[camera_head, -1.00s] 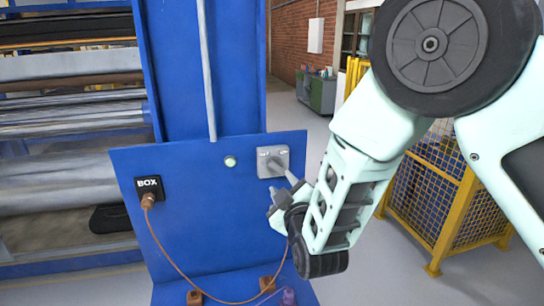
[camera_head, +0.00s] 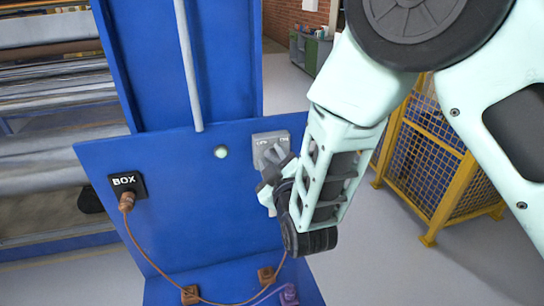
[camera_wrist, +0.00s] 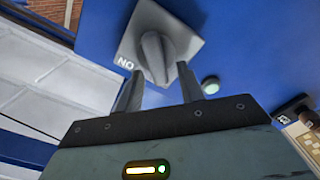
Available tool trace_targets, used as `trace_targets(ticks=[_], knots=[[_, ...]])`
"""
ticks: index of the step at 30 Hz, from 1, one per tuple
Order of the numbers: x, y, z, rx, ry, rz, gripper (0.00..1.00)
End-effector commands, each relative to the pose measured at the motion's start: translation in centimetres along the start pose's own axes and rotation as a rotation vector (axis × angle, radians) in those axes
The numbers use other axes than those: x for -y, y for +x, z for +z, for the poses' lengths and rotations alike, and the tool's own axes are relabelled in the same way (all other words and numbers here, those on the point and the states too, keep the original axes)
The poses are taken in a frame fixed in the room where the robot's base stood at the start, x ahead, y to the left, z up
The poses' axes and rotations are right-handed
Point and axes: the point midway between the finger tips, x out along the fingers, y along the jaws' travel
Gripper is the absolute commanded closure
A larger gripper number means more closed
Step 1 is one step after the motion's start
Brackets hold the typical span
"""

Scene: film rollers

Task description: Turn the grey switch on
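The grey switch (camera_head: 270,140) is a square plate with a rotary knob on the blue panel, with small labels along its top that look like OFF and ON. In the wrist view the grey switch (camera_wrist: 180,28) is at the top, with "NO" lettering showing upside down as ON beside the knob. My gripper (camera_head: 268,168) is at the knob, partly covering it in the head view. In the wrist view my gripper (camera_wrist: 158,72) is open, with one finger on each side of the knob's near end. Contact with the knob cannot be told.
The blue panel (camera_head: 180,220) also carries a round pale light (camera_head: 221,152) left of the switch and a black BOX socket (camera_head: 127,184) with an orange cable. A yellow mesh cage (camera_head: 430,160) stands to the right. Rollers (camera_head: 50,120) are at the left.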

Motion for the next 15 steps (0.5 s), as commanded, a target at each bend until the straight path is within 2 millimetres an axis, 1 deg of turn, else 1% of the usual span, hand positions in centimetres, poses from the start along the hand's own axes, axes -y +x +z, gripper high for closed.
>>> trace_targets(ticks=[2, 5, 6, 7, 15], knots=[[0.01, 0.0, 0.0, 0.0, 0.0, 0.0, 0.62], [0.0, 0.0, 0.0, 0.0, 0.0, 0.0, 0.87], [0.0, 0.0, 0.0, 0.0, 0.0, 0.0, 0.98], [0.0, 0.01, 0.0, 0.0, 0.0, 0.0, 1.0], [0.03, 0.02, 0.06, -0.001, 0.014, 0.001, 1.0]])
